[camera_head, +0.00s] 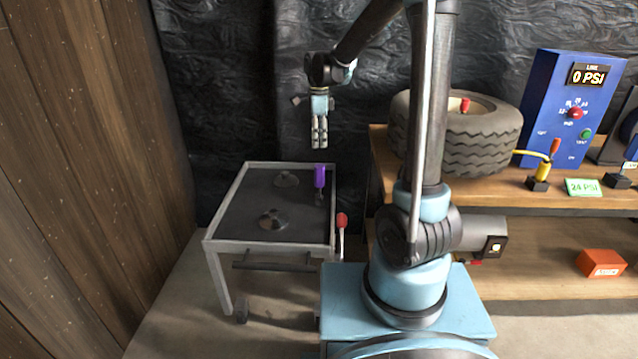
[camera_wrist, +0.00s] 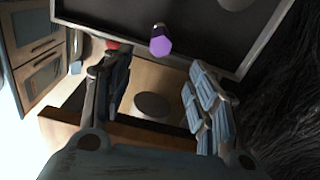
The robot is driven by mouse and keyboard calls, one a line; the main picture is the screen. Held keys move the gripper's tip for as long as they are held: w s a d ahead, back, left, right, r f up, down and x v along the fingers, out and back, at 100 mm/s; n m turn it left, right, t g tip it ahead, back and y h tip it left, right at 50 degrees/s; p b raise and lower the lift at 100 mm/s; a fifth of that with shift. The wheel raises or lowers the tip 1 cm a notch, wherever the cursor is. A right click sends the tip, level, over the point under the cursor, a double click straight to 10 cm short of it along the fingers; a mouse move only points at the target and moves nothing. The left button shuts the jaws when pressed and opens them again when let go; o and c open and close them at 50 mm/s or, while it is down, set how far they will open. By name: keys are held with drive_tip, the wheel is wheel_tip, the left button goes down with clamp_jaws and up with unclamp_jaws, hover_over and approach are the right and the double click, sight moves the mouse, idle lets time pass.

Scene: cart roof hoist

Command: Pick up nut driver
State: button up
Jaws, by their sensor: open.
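The nut driver, with a purple handle (camera_head: 320,176), stands upright at the right side of the cart's dark top in the head view. In the wrist view its purple handle end (camera_wrist: 160,45) shows near the top middle, beyond the fingertips. My gripper (camera_head: 319,146) points down above the cart, higher than the nut driver and apart from it. In the wrist view the gripper (camera_wrist: 155,85) has its two fingers spread with nothing between them. The nut driver's lower end is small and hard to make out.
The grey cart (camera_head: 225,240) has two metal discs on top and a red-knobbed lever (camera_head: 342,220) at its right. A wooden bench (camera_head: 385,150) with a tire (camera_head: 480,145) and blue pressure box (camera_head: 545,110) stands to the right. A wooden wall (camera_head: 90,150) is at left.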

sight(319, 175)
wheel_tip(319, 175, down, 16)
drive_tip(key=shift+w+f, duration=0.1)
idle(0.8)
clamp_jaws()
